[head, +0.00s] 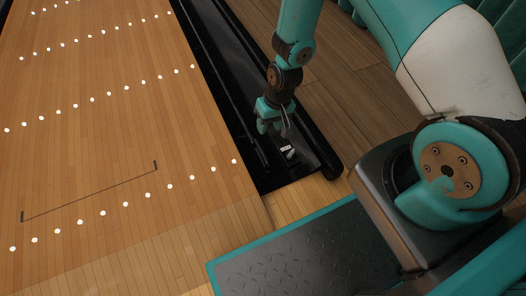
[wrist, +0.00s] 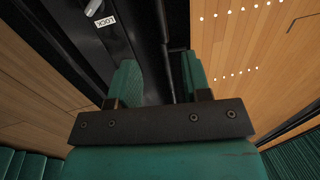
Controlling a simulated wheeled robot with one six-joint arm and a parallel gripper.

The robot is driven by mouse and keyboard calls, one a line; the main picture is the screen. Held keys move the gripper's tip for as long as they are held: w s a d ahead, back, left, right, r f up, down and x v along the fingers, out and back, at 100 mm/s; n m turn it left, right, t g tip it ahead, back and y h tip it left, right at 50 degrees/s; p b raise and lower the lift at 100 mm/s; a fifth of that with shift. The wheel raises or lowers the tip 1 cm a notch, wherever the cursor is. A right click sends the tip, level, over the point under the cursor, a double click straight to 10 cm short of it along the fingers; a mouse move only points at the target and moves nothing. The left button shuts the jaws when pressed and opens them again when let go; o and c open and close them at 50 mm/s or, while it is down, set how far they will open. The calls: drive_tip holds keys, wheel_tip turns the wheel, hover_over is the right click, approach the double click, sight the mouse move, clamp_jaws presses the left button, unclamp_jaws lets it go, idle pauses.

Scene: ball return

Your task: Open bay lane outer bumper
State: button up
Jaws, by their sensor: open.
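A white label reading LOCK (head: 286,148) lies on the black surface at the near end of the dark gutter strip (head: 236,75), right of the lane. A small grey lever (head: 291,155) sits beside it. In the wrist view, the label (wrist: 105,21) and part of the lever (wrist: 93,7) show upside down at the upper left. My gripper (head: 268,128) is above the strip, just beyond the label. In the wrist view its two green fingers (wrist: 160,78) are apart with nothing between them. I cannot clearly tell the outer bumper from the other black rails.
The wooden lane (head: 100,110) with rows of white dots fills the left. A grey plate with a teal edge (head: 300,255) is at the bottom. Wooden floor (head: 345,85) lies right of the strip. A raised black edge (head: 318,150) borders the strip's right side.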

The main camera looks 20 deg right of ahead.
sight(262, 150)
drive_tip(key=f+b, duration=0.2)
drive_tip(key=f, duration=0.2)
drive_tip(key=a+f+b, duration=0.1)
drive_tip(key=f+b, duration=0.1)
drive_tip(key=f, duration=0.2)
drive_tip(key=a+f+b, duration=0.1)
drive_tip(key=f+b, duration=0.1)
drive_tip(key=f, duration=0.2)
drive_tip(key=shift+a, duration=0.15)
drive_tip(key=shift+c, duration=0.2)
clamp_jaws()
